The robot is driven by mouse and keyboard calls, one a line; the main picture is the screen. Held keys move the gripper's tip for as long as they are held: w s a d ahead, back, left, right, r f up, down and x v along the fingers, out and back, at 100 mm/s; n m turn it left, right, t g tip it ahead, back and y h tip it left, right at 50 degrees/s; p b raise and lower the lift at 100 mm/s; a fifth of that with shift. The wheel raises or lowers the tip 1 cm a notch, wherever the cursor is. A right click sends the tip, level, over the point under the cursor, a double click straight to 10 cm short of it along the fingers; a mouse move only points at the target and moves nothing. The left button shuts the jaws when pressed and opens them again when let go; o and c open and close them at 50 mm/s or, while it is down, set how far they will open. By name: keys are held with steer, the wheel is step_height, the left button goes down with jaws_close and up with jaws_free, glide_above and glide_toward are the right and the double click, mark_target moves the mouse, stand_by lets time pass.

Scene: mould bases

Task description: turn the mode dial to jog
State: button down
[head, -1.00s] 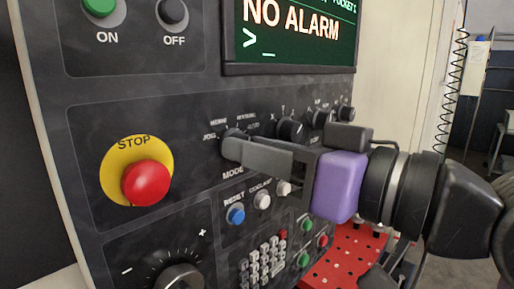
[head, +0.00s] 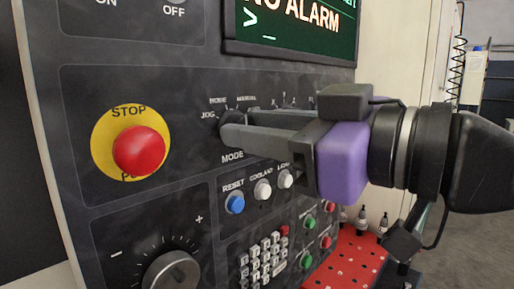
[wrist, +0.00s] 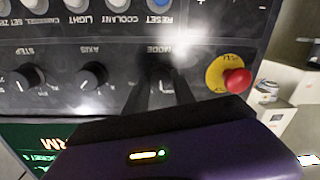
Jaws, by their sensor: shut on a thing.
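The dark mode dial (head: 232,122) is on the black control panel, above the word MODE. The labels JOG, HOME and MANUAL are printed around its upper left; the fingers cover other labels. My gripper (head: 230,131), with grey fingers and a purple body, reaches in from the right and is shut on the dial. In the wrist view the two dark fingers (wrist: 163,88) stand on either side of the dial, below the upside-down MODE label. Where the dial's pointer sits is not clear.
A red STOP button (head: 140,150) on a yellow ring is left of the dial. RESET (head: 234,203), coolant and light buttons and a keypad (head: 263,262) lie below. The axis (wrist: 92,76) and step dials are beside it. A screen (head: 295,25) is above.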

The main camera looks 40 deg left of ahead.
steer(key=n+b, duration=0.2)
steer(key=n, duration=0.3)
steer(key=n+b, duration=0.3)
steer(key=n, duration=0.2)
steer(key=shift+s+t+b, duration=0.2)
steer(key=shift+t+b, duration=0.1)
stand_by(0.4)
steer(key=c, duration=1.1)
jaws_free()
steer(key=shift+o, duration=0.2)
steer(key=shift+d, duration=0.1)
steer(key=d+b, duration=0.1)
steer(key=d, duration=0.6)
steer(key=shift+s+d+r, duration=0.2)
steer(key=shift+s+d, duration=0.05)
steer(key=shift+d, duration=0.05)
